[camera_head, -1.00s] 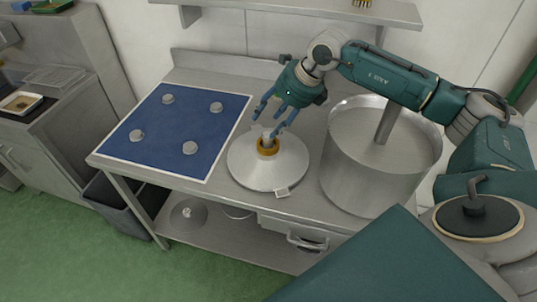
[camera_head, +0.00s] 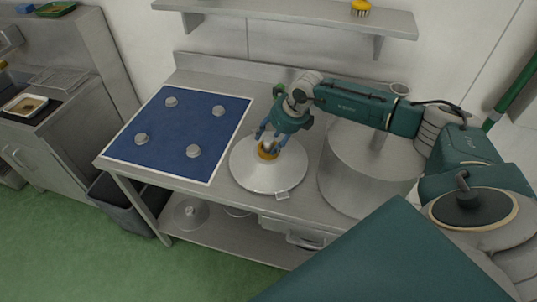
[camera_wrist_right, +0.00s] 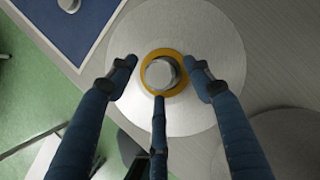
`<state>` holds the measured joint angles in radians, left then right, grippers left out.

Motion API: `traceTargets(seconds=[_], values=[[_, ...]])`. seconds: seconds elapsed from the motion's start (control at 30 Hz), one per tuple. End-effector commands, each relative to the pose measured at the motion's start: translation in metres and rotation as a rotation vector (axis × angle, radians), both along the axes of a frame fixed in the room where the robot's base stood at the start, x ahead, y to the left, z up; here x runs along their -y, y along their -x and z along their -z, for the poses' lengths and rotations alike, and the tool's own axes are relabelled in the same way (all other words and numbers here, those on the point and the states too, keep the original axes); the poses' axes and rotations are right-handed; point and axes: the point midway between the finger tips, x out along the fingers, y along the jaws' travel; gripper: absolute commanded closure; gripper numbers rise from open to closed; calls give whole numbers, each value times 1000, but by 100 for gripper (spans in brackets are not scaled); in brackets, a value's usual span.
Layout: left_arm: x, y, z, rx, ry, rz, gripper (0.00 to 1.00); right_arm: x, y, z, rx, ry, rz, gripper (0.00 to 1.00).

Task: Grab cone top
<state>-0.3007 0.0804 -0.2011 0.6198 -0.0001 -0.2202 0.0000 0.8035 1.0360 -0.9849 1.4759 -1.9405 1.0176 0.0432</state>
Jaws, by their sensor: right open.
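The metal cone (camera_head: 262,175) stands on the steel table as a wide, shallow disc. Its top (camera_head: 267,147) is a grey knob with an orange-yellow ring around its base. In the right wrist view the cone top (camera_wrist_right: 160,73) is seen from above, inside the ring. My right gripper (camera_head: 268,137) is open over the cone top. In the right wrist view its fingers (camera_wrist_right: 160,85) are spread around the knob, two at the sides and one below, with gaps at the sides. My left gripper is in neither view.
A blue mat (camera_head: 180,131) with several small grey knobs lies left of the cone. A large steel pot (camera_head: 350,178) stands close on the right, under my right arm. A wall shelf (camera_head: 300,17) with a yellow brush (camera_head: 360,8) runs above the table.

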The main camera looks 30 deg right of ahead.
Motion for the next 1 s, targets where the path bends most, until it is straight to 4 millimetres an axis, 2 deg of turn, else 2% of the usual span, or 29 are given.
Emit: traceTargets(seconds=[0.23,0.27,0.5,1.0], values=[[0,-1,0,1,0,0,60,0,-1,3,1,0,-1,49],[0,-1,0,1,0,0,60,0,-1,3,1,0,-1,53],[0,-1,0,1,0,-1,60,0,-1,3,1,0,0,100],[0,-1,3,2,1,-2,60,0,-5,-8,13,-2,1,100]])
